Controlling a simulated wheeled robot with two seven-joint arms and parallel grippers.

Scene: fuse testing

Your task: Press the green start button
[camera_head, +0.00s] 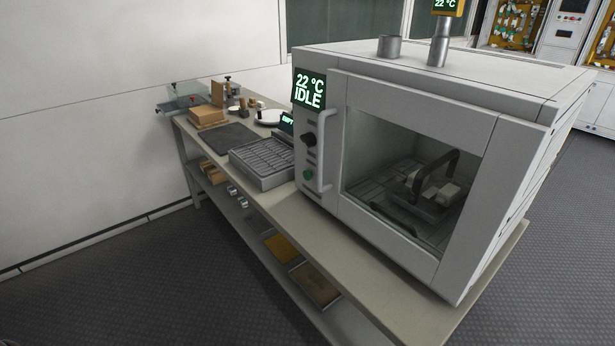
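The green start button (308,174) is on the left front panel of a grey oven (420,108), below a black knob (308,140). The oven's display (309,90) reads "22 °C IDLE". The oven door (365,215) looks closed, with a vertical handle (323,150) just right of the button. Through its window I see a dark handled item with pale blocks (446,193) on a rack. Neither of my grippers is in view.
The oven stands on a long bench (345,262). The lower shelf holds boxes. The floor (150,290) in front is clear.

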